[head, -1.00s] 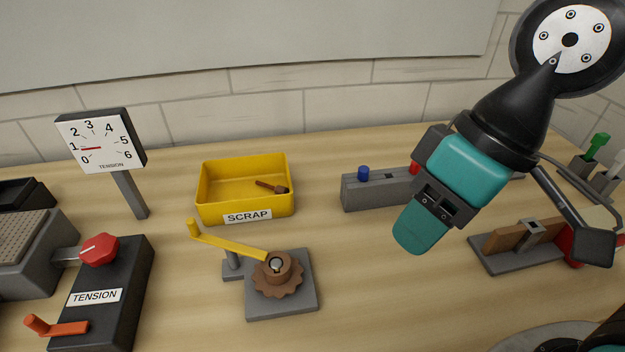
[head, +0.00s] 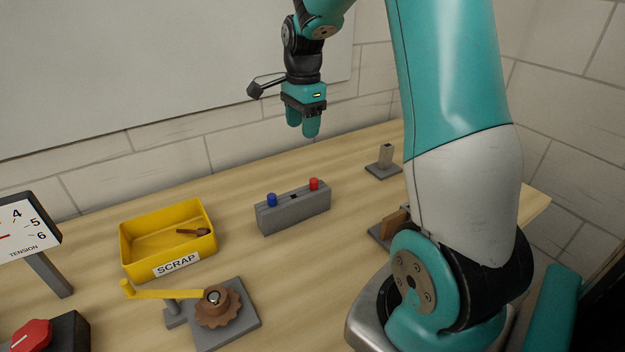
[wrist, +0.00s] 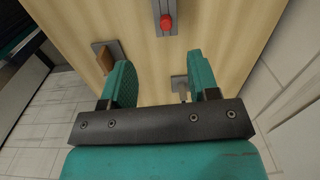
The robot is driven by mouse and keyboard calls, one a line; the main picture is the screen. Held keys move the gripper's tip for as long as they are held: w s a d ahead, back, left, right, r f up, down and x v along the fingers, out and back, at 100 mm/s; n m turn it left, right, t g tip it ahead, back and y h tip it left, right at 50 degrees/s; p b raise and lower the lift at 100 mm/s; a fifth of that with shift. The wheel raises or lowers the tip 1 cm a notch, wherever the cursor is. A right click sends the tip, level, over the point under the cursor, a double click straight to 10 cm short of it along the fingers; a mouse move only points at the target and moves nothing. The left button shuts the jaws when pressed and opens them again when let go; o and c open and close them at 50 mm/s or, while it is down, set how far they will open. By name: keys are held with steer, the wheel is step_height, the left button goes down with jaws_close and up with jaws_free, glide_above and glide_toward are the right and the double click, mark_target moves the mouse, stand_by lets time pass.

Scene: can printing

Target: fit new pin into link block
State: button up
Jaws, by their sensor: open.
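A long grey block (head: 293,210) stands mid-table with a blue knob (head: 272,200) at its left end and a red knob (head: 313,184) at its right. A small dark opening shows between them; I cannot tell if this is the link block. A brown pin-like piece (head: 193,231) lies in the yellow scrap bin (head: 170,262). My gripper (head: 302,128) hangs fingers-down, high over the back of the table. In the wrist view my gripper (wrist: 160,75) is open, with nothing between its fingers. The red knob (wrist: 166,22) shows beyond them. I see no clear new pin.
A small grey upright stand (head: 384,160) is at the back right. A brown piece on a grey plate (head: 393,225) is partly hidden by my arm; it also shows in the wrist view (wrist: 108,57). A crank with a brown toothed wheel (head: 218,310) is front left.

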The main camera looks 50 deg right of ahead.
steer(key=d+f+m+p, duration=0.1)
steer(key=f, duration=0.3)
steer(key=d+f+p, duration=0.1)
steer(key=f, duration=0.3)
steer(key=d+f+m+p, duration=0.1)
steer(key=f, duration=0.3)
steer(key=shift+d+f+m, duration=0.15)
steer(key=shift+d+m, duration=0.15)
steer(key=shift+f+p, duration=1.3)
steer(key=shift+f, duration=1.5)
steer(key=c, duration=1)
steer(key=shift+w+r, duration=0.1)
step_height(320, 180, up, 19)
steer(key=b, duration=0.4)
step_height(320, 180, up, 8)
steer(key=p, duration=0.6)
glide_above(314, 179)
steer(key=shift+r, duration=0.2)
steer(key=shift+f, duration=0.1)
